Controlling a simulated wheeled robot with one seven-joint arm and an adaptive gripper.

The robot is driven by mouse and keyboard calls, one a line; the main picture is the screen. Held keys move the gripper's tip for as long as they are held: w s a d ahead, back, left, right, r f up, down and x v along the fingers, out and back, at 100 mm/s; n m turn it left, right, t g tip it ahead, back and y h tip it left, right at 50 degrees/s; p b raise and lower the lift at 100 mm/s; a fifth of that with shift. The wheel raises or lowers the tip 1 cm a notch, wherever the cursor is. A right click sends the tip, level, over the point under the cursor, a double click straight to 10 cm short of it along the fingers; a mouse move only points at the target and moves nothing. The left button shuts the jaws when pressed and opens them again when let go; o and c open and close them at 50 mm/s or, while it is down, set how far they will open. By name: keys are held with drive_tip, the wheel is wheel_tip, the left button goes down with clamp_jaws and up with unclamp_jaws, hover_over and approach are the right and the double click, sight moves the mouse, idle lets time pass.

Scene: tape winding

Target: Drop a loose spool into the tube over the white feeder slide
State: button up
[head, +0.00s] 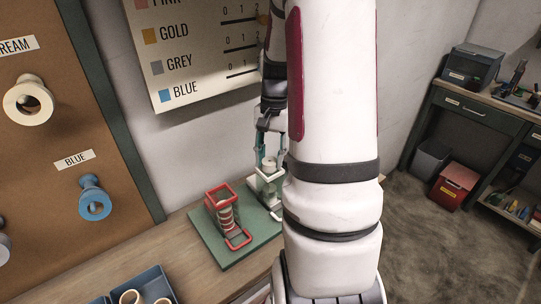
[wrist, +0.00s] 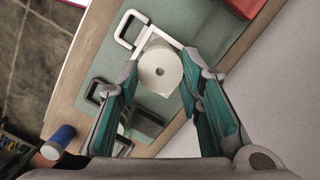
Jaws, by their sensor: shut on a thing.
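My gripper (wrist: 160,62) is shut on a pale spool (wrist: 162,72), with one teal finger on each side of it. The spool's round face and centre hole point at the wrist camera. In the head view my gripper (head: 269,150) is over the white feeder slide (head: 266,190), and the pale spool (head: 269,166) shows between the fingers at the tube's top. The white feeder's frame (wrist: 133,17) shows around and behind the spool in the wrist view. I cannot tell how far the spool is inside the tube.
A red feeder (head: 226,213) with several stacked spools stands beside it on the green board (head: 208,240). A blue tray (head: 150,283) with pale spools is at the front. Cream (head: 28,101) and blue (head: 95,201) spools hang on the left board. A chart (head: 200,50) hangs behind.

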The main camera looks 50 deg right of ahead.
idle(0.4)
drive_tip(key=o, duration=0.9)
drive_tip(key=shift+r, duration=0.1)
drive_tip(key=r, duration=0.2)
drive_tip(key=d+r, duration=0.1)
drive_tip(key=r, duration=0.4)
drive_tip(key=shift+w+d, duration=0.15)
drive_tip(key=shift+w, duration=0.1)
drive_tip(key=shift+r, duration=0.1)
